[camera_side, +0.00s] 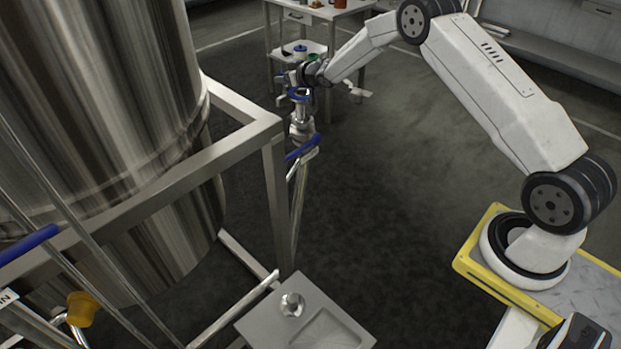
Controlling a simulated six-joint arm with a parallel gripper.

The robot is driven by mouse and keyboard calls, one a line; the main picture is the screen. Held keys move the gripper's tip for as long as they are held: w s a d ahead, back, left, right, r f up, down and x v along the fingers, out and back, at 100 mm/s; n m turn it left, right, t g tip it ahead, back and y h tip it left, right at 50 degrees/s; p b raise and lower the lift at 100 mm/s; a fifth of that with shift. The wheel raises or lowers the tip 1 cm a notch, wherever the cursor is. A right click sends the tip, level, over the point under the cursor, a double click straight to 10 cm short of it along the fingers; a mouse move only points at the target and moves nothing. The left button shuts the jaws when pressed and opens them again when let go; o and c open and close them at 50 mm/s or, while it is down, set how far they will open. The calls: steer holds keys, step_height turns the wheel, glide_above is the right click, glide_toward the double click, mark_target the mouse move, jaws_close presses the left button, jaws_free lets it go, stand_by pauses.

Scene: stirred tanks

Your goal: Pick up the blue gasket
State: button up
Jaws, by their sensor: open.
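A small blue ring, which looks like the blue gasket (298,95), sits at the top of a metal pipe fitting beside the tank frame. My gripper (288,80) is at the end of the arm, just above and beside this ring. It is open, with nothing seen between its fingers. The fingers are small and dark here, so I cannot tell whether they touch the ring. A second small blue item (300,48) lies on a low white shelf behind the gripper; its shape is too small to tell.
A large steel tank (100,110) in a metal frame (262,128) fills the left. A blue valve handle (302,149) sticks out below the fitting. A grey tray (262,325) stands at the bottom. The middle floor is clear.

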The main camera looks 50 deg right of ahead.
jaws_close()
stand_by(0.5)
steer(key=shift+r, duration=0.35)
steer(key=s, duration=1.8)
